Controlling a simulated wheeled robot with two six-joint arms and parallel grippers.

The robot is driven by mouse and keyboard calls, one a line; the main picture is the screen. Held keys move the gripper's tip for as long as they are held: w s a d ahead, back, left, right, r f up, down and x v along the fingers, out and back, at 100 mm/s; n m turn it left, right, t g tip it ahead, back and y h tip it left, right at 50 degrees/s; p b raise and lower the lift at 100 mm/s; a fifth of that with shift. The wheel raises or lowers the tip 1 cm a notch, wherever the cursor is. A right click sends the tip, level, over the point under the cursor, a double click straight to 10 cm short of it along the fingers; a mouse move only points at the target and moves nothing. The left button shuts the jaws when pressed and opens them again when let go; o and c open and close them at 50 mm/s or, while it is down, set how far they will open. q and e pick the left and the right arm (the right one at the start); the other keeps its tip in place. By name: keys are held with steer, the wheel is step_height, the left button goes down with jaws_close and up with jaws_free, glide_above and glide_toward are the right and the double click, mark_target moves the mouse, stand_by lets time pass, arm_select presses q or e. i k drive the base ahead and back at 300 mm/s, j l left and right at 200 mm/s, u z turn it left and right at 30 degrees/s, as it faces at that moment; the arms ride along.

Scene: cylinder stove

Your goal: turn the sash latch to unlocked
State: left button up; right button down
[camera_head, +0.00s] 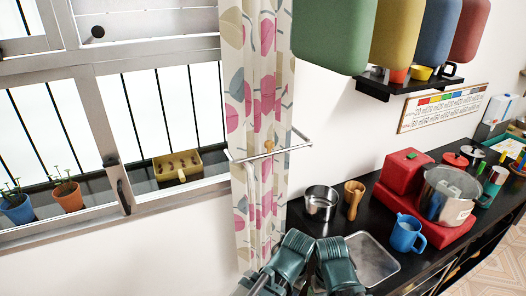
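The sash latch appears to be the black handle (123,196) on the grey upright of the sliding window, at the left. It stands roughly upright, leaning slightly. Its locked or unlocked state cannot be told from here. Two dark green end parts of my arms show at the bottom centre, my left gripper (290,258) and my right gripper (338,262). They are side by side, well to the right of the latch and below it. Nothing touches the latch. Their fingertips are not clear, so I cannot see whether they are open or shut.
A patterned curtain (262,110) and a metal rail (272,152) stand right of the window. Flowerpots (68,196) and a yellow box (178,166) are at the window. A black counter (405,268) holds a pot (448,194), a blue mug (406,234) and a metal cup (321,203).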

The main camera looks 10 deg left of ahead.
mark_target(112, 162)
steer(key=u, duration=1.65)
